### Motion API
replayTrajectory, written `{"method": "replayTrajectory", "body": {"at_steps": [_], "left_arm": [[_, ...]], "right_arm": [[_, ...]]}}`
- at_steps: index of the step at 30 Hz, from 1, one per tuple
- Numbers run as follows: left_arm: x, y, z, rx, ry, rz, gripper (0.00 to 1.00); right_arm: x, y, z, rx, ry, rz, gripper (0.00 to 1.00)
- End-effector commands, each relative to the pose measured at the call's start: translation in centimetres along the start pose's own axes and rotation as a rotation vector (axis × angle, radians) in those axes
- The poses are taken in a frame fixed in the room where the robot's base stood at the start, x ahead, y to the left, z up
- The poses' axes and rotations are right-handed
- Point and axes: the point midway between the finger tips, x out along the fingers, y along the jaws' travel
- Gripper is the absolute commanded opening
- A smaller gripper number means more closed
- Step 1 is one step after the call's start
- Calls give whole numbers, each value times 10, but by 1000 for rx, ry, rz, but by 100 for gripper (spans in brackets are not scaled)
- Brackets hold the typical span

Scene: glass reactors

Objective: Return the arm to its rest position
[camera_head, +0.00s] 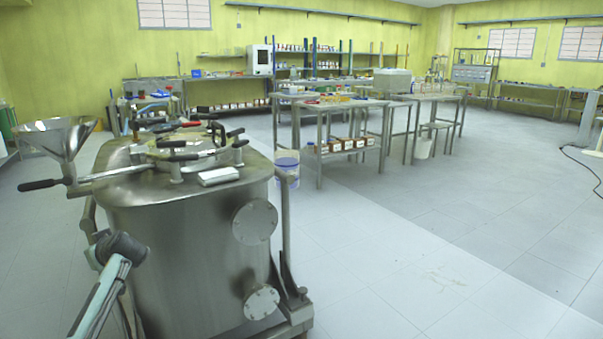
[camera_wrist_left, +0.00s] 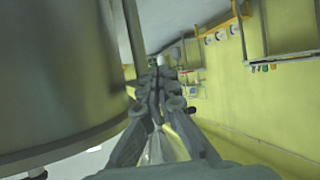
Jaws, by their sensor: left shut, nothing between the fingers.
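My left arm (camera_head: 103,285) comes in at the bottom left of the head view, with a bent joint close to the steel reactor. My left gripper (camera_wrist_left: 160,82) shows in the left wrist view, its fingers drawn together with nothing between them. The gripper itself cannot be made out in the head view. A large curved metal surface (camera_wrist_left: 60,75), likely the reactor vessel, fills the left of the wrist view beside the fingers. My right gripper is in neither view.
The steel reactor (camera_head: 185,255) stands close at left, with clamp handles on its lid and a funnel (camera_head: 58,137) at its left side. Work tables (camera_head: 335,106) stand beyond it. The grey floor (camera_head: 420,250) on the right is clear. A yellow wall (camera_wrist_left: 250,110) is right in the wrist view.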

Motion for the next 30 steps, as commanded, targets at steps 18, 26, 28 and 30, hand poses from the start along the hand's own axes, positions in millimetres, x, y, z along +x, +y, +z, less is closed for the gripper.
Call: {"method": "replayTrajectory", "body": {"at_steps": [18,26,28,30], "left_arm": [[-21,81,113,772,-150,549,0],[-46,30,245,838,-289,580,0],[-59,8,287,858,-339,589,0],[-75,-17,331,877,-395,598,0]], "right_arm": [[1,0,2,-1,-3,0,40],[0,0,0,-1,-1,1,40],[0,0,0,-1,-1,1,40],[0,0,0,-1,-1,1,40]]}}
